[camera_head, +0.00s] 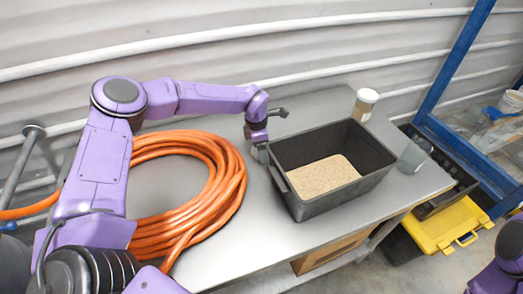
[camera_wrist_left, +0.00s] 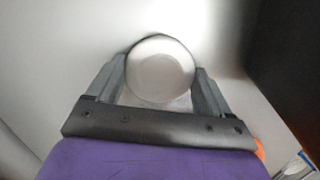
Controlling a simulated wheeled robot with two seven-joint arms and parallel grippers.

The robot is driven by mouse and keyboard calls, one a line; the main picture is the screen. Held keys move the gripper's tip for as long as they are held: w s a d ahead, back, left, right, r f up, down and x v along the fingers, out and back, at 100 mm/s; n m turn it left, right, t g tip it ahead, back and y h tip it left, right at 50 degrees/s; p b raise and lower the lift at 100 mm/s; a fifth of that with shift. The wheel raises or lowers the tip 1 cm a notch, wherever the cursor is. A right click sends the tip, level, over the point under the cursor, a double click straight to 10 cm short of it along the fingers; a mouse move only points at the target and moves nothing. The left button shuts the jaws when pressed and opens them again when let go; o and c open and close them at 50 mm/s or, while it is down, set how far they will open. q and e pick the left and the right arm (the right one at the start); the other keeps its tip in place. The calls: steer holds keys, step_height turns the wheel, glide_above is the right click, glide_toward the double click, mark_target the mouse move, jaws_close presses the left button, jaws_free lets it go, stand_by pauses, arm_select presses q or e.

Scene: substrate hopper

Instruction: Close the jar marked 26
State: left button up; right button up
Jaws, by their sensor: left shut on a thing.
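In the left wrist view my left gripper (camera_wrist_left: 159,72) is shut on a round, pale, whitish thing (camera_wrist_left: 160,66), one finger on each side. I cannot tell whether it is a lid or a jar's top. In the head view my left gripper (camera_head: 262,149) is low at the left end of the black bin, and what it holds is mostly hidden. A jar with a white lid (camera_head: 367,96) and tan contents stands behind the bin. A clear container (camera_head: 414,155) stands to the bin's right. No number is readable. My right gripper is out of view.
The black bin (camera_head: 345,199) with tan granules (camera_head: 322,176) sits on the grey table (camera_head: 258,238). A coil of orange hose (camera_head: 222,208) lies to its left. A yellow-lidded box (camera_head: 440,226) and a blue frame (camera_head: 455,62) are at the right.

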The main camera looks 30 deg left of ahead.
arm_select(q)
step_height(320, 180, up, 10)
steer(key=b, duration=0.3)
steer(key=shift+s+a, duration=0.1)
